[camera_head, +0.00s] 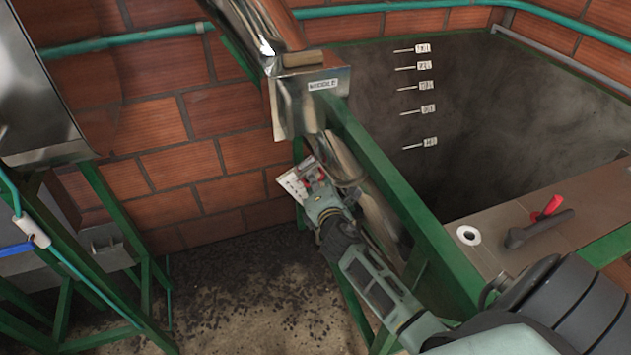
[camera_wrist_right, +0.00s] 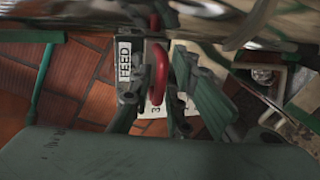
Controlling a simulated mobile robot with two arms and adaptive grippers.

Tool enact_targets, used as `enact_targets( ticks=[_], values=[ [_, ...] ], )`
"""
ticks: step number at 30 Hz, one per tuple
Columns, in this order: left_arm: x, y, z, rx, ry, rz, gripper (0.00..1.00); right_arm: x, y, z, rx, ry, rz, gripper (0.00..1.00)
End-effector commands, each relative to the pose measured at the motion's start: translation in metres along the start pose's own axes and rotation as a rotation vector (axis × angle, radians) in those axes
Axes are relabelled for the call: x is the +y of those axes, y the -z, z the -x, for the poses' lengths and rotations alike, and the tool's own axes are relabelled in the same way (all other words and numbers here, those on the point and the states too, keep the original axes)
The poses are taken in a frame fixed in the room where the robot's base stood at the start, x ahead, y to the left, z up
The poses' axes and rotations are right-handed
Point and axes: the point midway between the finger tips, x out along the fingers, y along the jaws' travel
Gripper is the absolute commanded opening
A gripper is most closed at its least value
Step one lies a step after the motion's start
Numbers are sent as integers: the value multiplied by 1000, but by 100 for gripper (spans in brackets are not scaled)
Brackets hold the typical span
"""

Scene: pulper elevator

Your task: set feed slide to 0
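The feed slide's red handle (camera_wrist_right: 158,72) is an upright bar in the right wrist view, beside a plate marked FEED (camera_wrist_right: 125,62). A white scale card (camera_wrist_right: 155,104) with a visible 3 lies behind the handle. My right gripper (camera_wrist_right: 160,88) has one finger on each side of the handle. The fingers look apart, with a narrow gap on the left; I cannot tell whether the right finger touches it. In the head view, my right gripper (camera_head: 318,188) is at the white card (camera_head: 293,184) below the metal chute. The slide's setting cannot be read. My left gripper is out of view.
A metal chute (camera_head: 300,90) labelled MIDDLE stands above the gripper. A green frame beam (camera_head: 400,195) runs close beside my right arm. A deep tank (camera_head: 470,110) and a panel with a red lever (camera_head: 548,207) are at right. Green framework stands at left.

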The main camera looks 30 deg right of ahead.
Motion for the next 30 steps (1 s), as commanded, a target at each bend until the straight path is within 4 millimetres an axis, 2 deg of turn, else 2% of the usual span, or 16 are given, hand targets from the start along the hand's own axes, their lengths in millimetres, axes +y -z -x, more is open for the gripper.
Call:
enact_targets(
  ticks=[7, 13, 27, 30],
  values=[
    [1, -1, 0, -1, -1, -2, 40, 0, 0, -1, 0, 0, -1, 17],
    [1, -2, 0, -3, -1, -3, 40, 0, 0, -1, 0, 1, -1, 0],
    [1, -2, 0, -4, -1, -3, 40, 0, 0, 0, 1, 0, -1, 0],
    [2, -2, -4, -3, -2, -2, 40, -6, -2, -3, 0, 1, 1, 0]
  ],
)
